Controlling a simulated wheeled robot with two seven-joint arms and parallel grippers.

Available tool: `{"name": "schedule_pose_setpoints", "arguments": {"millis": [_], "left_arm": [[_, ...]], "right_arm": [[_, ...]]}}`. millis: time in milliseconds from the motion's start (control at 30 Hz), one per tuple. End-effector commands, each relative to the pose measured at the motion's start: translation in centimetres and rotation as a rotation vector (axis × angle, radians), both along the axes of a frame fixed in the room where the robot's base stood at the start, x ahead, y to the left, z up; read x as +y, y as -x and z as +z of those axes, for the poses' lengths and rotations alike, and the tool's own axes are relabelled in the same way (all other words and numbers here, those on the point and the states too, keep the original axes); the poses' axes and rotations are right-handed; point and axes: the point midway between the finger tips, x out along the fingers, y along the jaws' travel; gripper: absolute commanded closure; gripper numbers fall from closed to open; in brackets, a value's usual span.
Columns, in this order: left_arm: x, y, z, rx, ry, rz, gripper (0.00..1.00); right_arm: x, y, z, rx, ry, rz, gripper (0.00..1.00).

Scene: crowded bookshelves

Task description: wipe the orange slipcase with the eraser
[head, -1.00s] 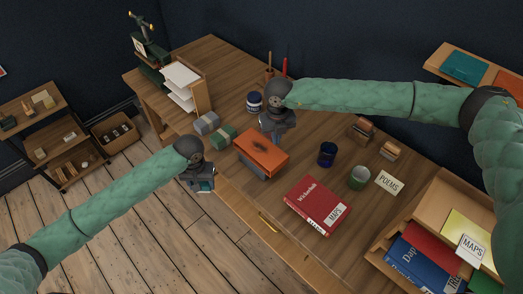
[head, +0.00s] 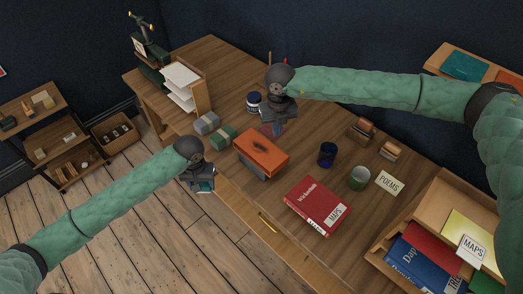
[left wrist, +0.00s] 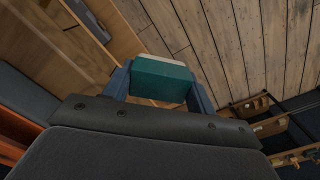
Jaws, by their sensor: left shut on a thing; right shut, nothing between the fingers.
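The orange slipcase (head: 264,150) sits on a grey block on the desk, with a dark smudge on its top face. My left gripper (head: 205,186) is shut on a teal eraser with a pale layer; the eraser (left wrist: 162,80) shows clearly between the fingers in the left wrist view. This gripper is off the desk's front edge, left of and below the slipcase in the head view. My right gripper (head: 278,122) is shut and empty, just behind the slipcase and apart from it. Its fingertips are hard to make out.
Grey and green bundles (head: 222,137) lie left of the slipcase. A dark blue jar (head: 254,102) is behind. Floor is open before the desk.

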Motion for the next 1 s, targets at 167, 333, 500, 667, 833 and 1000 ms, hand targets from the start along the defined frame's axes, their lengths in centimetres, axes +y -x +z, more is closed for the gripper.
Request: {"name": "schedule_pose_setpoints", "arguments": {"millis": [167, 333, 500, 667, 833, 1000], "left_arm": [[0.0, 0.0, 0.4, 0.000, 0.000, 0.000, 0.62], [0.0, 0.0, 0.5, 0.000, 0.000, 0.000, 0.62], [0.0, 0.0, 0.6, 0.000, 0.000, 0.000, 0.62], [0.0, 0.0, 0.7, 0.000, 0.000, 0.000, 0.62], [0.0, 0.0, 0.7, 0.000, 0.000, 0.000, 0.62], [0.0, 0.0, 0.7, 0.000, 0.000, 0.000, 0.62]], "right_arm": [[0.0, -0.1, 3.2, -0.003, -0.001, 0.000, 1.00], [0.0, -0.1, 6.5, -0.003, -0.001, 0.000, 1.00], [0.0, -0.1, 9.1, -0.002, -0.001, 0.000, 1.00], [0.0, -0.1, 10.4, -0.002, -0.001, 0.000, 1.00], [0.0, -0.1, 10.9, -0.001, 0.000, 0.000, 1.00], [0.0, -0.1, 10.9, -0.001, 0.000, 0.000, 1.00]]}}
